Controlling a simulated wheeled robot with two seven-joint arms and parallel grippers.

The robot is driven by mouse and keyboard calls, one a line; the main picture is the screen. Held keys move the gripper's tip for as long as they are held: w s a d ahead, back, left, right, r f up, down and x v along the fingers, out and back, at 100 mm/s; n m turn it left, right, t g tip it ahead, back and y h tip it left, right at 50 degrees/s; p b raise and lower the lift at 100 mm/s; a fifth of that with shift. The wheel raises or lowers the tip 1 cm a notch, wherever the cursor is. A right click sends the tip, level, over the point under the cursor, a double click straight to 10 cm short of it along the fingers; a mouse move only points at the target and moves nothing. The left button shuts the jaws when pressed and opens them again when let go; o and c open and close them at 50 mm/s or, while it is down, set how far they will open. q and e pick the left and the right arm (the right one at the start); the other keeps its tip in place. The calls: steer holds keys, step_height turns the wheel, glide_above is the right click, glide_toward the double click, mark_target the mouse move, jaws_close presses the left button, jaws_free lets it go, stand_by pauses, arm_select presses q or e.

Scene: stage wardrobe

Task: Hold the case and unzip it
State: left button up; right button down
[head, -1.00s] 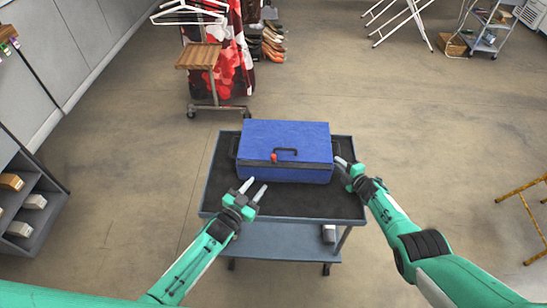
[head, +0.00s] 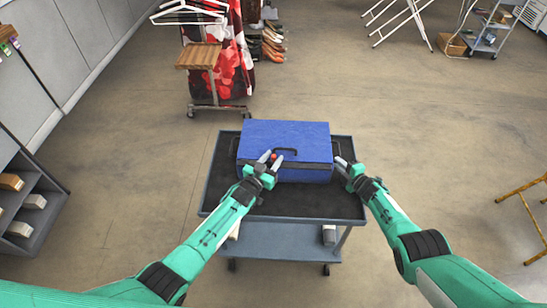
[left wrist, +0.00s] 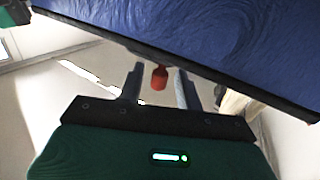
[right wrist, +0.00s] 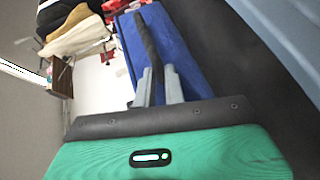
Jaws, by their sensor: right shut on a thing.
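A blue case (head: 285,135) with a dark seam and a black front handle (head: 286,151) lies on a dark trolley. Its red zip pull (head: 275,156) is at the front, left of centre. My left gripper (head: 271,158) is open at the case front. In the left wrist view the red pull (left wrist: 160,77) hangs between its two fingers, with gaps on both sides. My right gripper (head: 341,164) is at the case's right end. In the right wrist view its fingers are shut on a dark side handle (right wrist: 146,42) of the blue case (right wrist: 178,50).
The trolley (head: 212,175) has a dark top with bare room in front of the case, and a lower shelf (head: 280,240). A clothes rack with a wooden board (head: 198,56) stands behind it. Grey shelving (head: 25,205) is at the left, a yellow frame (head: 525,215) at the right.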

mark_target(244, 161)
arm_select(q)
steer(key=shift+w+d, duration=0.25)
steer(key=shift+w, duration=0.2)
jaws_close()
steer(key=a, duration=1)
steer(key=shift+a, duration=0.3)
arm_select(e)
steer(key=shift+d, duration=0.15)
